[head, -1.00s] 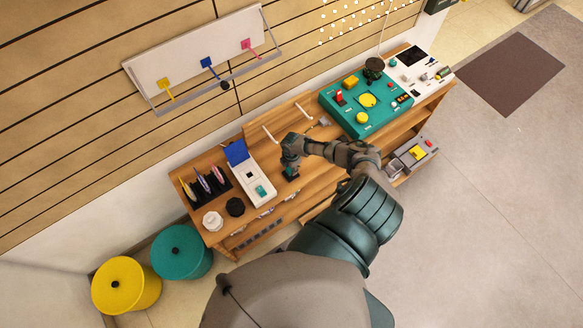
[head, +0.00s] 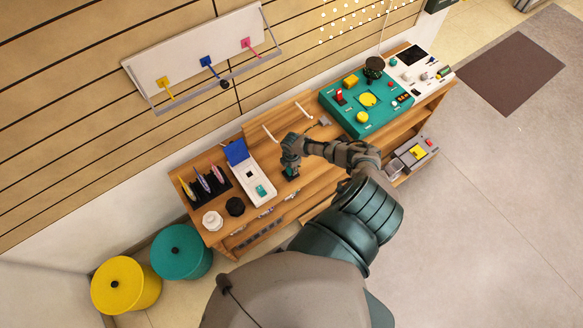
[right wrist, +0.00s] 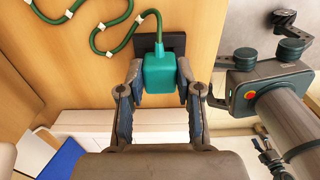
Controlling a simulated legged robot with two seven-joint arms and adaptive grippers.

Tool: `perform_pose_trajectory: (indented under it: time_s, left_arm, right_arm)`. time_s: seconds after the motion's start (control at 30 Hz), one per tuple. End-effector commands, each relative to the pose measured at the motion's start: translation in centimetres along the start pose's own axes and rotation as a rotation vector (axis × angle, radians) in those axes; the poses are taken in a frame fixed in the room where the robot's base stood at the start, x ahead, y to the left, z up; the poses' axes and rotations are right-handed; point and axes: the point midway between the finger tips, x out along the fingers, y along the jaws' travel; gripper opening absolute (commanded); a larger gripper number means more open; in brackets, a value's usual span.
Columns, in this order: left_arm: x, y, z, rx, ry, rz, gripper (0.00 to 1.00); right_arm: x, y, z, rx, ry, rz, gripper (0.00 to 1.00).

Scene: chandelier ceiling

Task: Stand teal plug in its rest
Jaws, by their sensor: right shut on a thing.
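The teal plug (right wrist: 160,73) is in the right wrist view, with a green cable running from its top end. My right gripper (right wrist: 160,92) is shut on it, one finger on each side. A black rest (right wrist: 172,42) lies just beyond the plug and is partly hidden by it. I cannot tell whether the plug is seated in it or only over it. In the head view my right gripper (head: 291,174) is low over the wooden bench (head: 285,205), where the plug is hardly visible.
Left of the gripper are a white device with a blue lid (head: 250,178), a black pen holder (head: 212,188) and a black round lid (head: 235,206). A teal panel (head: 350,118) stands right. In the wrist view the green cable (right wrist: 100,40) winds across the wood in clips.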

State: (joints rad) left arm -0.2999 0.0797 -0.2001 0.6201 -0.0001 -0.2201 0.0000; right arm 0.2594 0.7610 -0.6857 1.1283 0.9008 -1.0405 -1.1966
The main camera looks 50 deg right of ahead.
Motion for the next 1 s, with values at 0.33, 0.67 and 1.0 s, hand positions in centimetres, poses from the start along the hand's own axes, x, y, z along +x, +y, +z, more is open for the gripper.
perform_pose_trajectory:
  time_s: [0.33,0.67,1.0]
  left_arm:
    - [0.4,0.0,0.1,0.0,0.0,0.0,0.67]
    - [0.8,0.0,0.1,0.0,-0.001,0.0,0.67]
    - [0.9,0.0,0.1,0.0,-0.001,0.0,0.67]
  right_arm:
    - [0.5,0.0,0.0,0.0,0.0,0.0,0.08]
    - [0.9,0.0,0.0,0.0,0.0,0.0,0.08]
    - [1.0,0.0,0.0,0.0,0.0,0.0,0.08]
